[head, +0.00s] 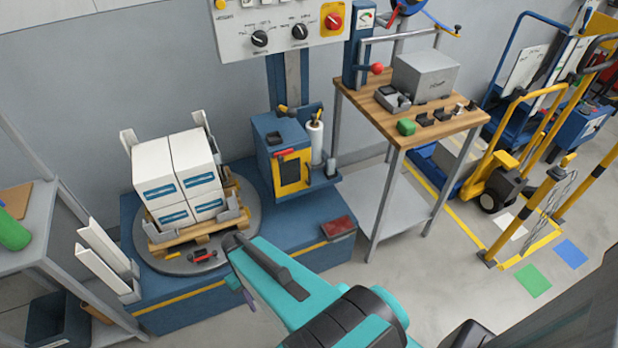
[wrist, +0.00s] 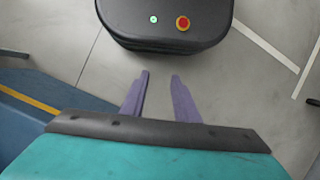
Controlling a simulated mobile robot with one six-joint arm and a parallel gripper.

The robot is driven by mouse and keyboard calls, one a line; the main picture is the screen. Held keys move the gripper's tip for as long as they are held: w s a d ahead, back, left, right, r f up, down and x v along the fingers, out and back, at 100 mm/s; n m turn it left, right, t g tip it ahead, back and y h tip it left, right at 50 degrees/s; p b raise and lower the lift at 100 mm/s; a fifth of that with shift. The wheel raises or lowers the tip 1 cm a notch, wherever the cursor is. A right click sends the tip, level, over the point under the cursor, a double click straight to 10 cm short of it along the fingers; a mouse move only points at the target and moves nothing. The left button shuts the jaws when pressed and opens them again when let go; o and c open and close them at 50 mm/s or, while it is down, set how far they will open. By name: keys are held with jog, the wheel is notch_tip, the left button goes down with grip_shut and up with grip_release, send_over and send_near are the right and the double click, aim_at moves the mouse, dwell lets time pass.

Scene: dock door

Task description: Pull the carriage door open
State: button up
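The film carriage (head: 268,135) is a blue box on the mast of the wrapping machine in the head view. Its door (head: 291,173) is a yellow-framed panel with a dark window on the front. It looks shut against the box. A red handle (head: 284,153) sits near the door's top. My gripper (head: 240,290) is low in front of the machine, well below and left of the door, partly hidden by my teal arm. In the wrist view my gripper (wrist: 160,76) has its two purple fingers apart with nothing between them. The door is not in the wrist view.
A white film roll (head: 315,143) stands right of the carriage. Stacked white boxes (head: 182,175) sit on a pallet at left. A wooden-topped workbench (head: 440,128) stands close on the right. A red box (head: 338,227) lies on the blue base. Grey floor is open in front.

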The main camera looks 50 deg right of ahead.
jog(key=w+d+r+t+b, duration=0.3)
jog(key=w+d+r+b, duration=0.15)
jog(key=w+d, duration=0.6)
jog(key=m+t+h+b, duration=0.2)
jog(key=t+b, duration=0.4)
jog(key=b, duration=0.3)
send_near(310, 172)
notch_tip(310, 172, up, 3)
jog(key=shift+s+f, duration=0.2)
jog(key=shift+s, duration=0.1)
jog(key=shift+f, duration=0.15)
jog(key=shift+s+x, duration=0.15)
jog(key=shift+x, duration=3.25)
jog(key=shift+s+x, duration=0.1)
jog(key=shift+x, duration=3.3)
jog(key=shift+f, duration=0.1)
jog(key=shift+c, duration=0.4)
